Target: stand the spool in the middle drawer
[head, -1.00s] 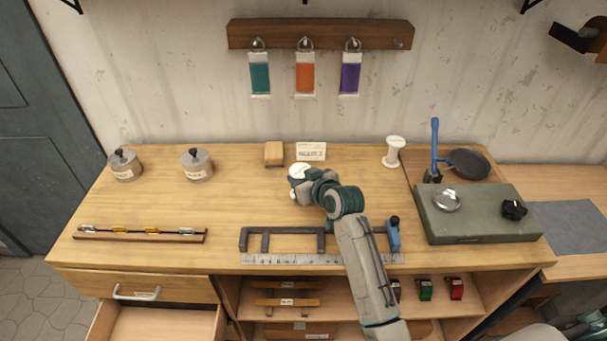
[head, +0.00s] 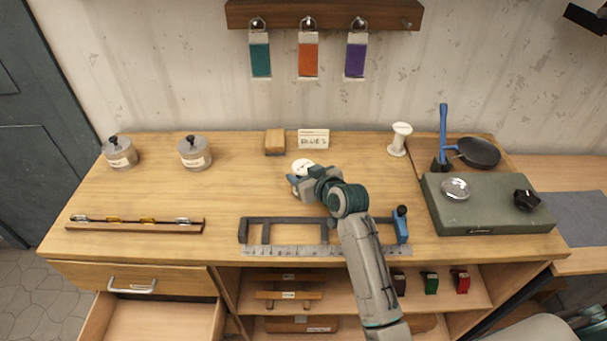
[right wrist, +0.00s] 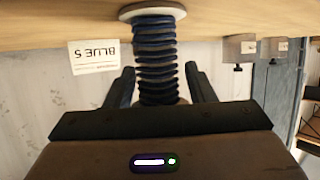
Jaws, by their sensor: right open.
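A spool wound with dark blue thread (right wrist: 155,60) stands on the workbench; the right wrist view shows it upside down. In the head view its pale top (head: 303,165) shows just beyond my right gripper (head: 298,183). In the right wrist view the gripper's two fingers (right wrist: 160,85) are apart, one on each side of the spool, with gaps between. The spool's end nearest the palm is partly hidden. A drawer (head: 150,322) below the closed top drawer (head: 130,283) is pulled out at lower left; the visible part of its floor is bare. My left gripper is not in view.
An empty white spool (head: 400,139) stands at back right. A dark rack (head: 285,231) and ruler (head: 290,250) lie along the front. The bench left of the gripper is largely clear.

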